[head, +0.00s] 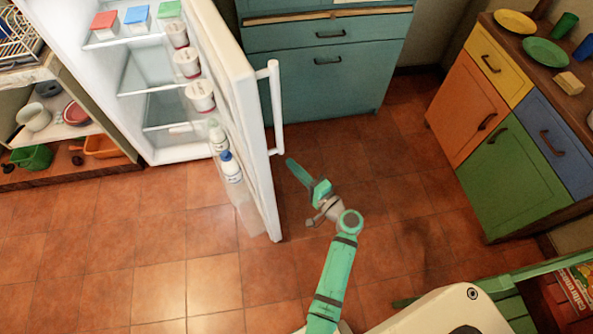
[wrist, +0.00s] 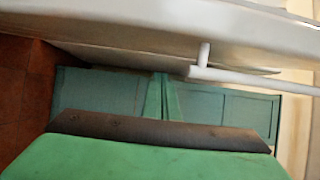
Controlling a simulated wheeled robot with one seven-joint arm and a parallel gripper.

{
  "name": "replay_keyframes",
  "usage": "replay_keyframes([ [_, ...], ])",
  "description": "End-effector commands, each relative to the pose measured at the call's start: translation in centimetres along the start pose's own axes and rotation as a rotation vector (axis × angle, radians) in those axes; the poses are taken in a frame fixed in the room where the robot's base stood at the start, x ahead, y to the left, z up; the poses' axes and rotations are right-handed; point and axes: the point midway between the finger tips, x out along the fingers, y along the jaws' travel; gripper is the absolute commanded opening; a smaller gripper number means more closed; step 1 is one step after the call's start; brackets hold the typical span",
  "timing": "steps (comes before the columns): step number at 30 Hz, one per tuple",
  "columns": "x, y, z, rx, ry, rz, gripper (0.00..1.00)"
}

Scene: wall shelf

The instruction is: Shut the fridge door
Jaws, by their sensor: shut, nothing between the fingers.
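The white fridge (head: 170,135) stands at the upper left of the head view with its interior showing. Its door (head: 256,150) is swung wide open toward me, with bottles and tubs on its inner shelves. The white door handle (head: 275,105) is on the outer face; it also shows in the wrist view (wrist: 250,79). My green gripper (head: 291,164) is shut and empty, on the outer side of the door, to the right of the handle's lower end. In the wrist view the dark-edged gripper (wrist: 160,130) lies below the door, apart from the handle.
A teal cabinet (head: 325,75) stands behind the door. A multicoloured cabinet (head: 500,130) is at the right, with plates on top. Open shelves (head: 70,130) are left of the fridge. A green stool or chair (head: 510,300) is at the lower right. The tiled floor (head: 130,250) in front of the fridge is clear.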

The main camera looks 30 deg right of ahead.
Motion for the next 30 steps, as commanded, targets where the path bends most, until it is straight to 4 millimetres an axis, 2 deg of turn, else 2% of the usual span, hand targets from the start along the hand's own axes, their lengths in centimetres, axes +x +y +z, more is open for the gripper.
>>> replay_keyframes([
  [9,6.0,0.0,0.0,-0.001,-0.001,0.000,0.00],
  [13,6.3,0.1,2.0,0.000,0.000,0.002,0.00],
  [18,6.7,0.1,3.4,-0.001,0.001,0.002,0.00],
  [30,6.8,0.0,3.9,-0.001,0.001,0.001,0.00],
])
